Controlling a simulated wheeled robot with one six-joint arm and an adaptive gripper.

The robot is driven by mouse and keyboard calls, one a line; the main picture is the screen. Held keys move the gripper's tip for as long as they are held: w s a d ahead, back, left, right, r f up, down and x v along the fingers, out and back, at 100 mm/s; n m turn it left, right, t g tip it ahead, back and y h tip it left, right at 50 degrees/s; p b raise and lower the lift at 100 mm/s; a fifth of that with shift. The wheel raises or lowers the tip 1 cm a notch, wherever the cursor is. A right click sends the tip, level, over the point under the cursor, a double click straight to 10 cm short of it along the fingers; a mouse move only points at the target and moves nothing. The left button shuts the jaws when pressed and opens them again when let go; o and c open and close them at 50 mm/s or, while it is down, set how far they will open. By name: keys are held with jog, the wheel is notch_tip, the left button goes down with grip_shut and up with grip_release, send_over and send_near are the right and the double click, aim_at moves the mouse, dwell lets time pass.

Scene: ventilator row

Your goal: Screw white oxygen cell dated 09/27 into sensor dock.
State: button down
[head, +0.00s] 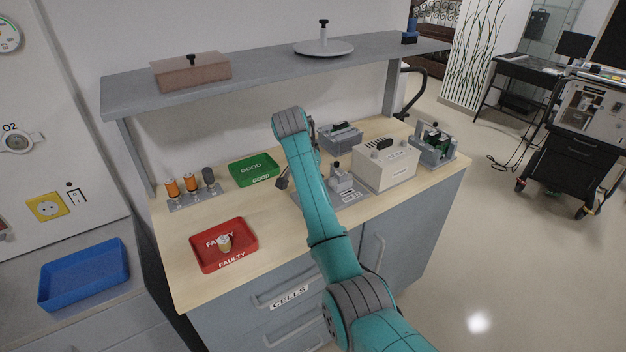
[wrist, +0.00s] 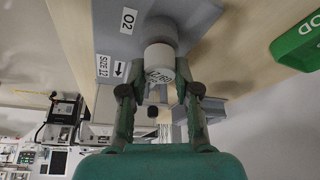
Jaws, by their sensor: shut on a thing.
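A white cylindrical cell (wrist: 159,58) is between the fingers of my gripper (wrist: 160,92) in the wrist view. The fingers are shut on it. I cannot tell whether the cell is threaded in. In the head view my arm hides the cell and most of the gripper; a dark piece of the gripper (head: 283,183) shows beside the arm.
A red FAULTY tray (head: 205,257) holds one pale cell (head: 224,243). A green GOOD tray (head: 241,179) looks empty. A rack (head: 194,201) with two orange cells and a grey one stands left. A cream box (head: 383,168) stands right of my arm, under a shelf (head: 270,75).

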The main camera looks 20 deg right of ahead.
jog(key=shift+m, duration=0.7)
jog(key=c, duration=1)
grip_release()
jog(key=shift+o, duration=0.2)
jog(key=n+t+y, duration=0.1)
jog(key=n, duration=0.4)
jog(key=shift+f, duration=0.1)
jog(key=n+y, duration=0.1)
jog(key=n, duration=0.2)
jog(key=shift+n+y, duration=0.3)
jog(key=shift+n, duration=0.1)
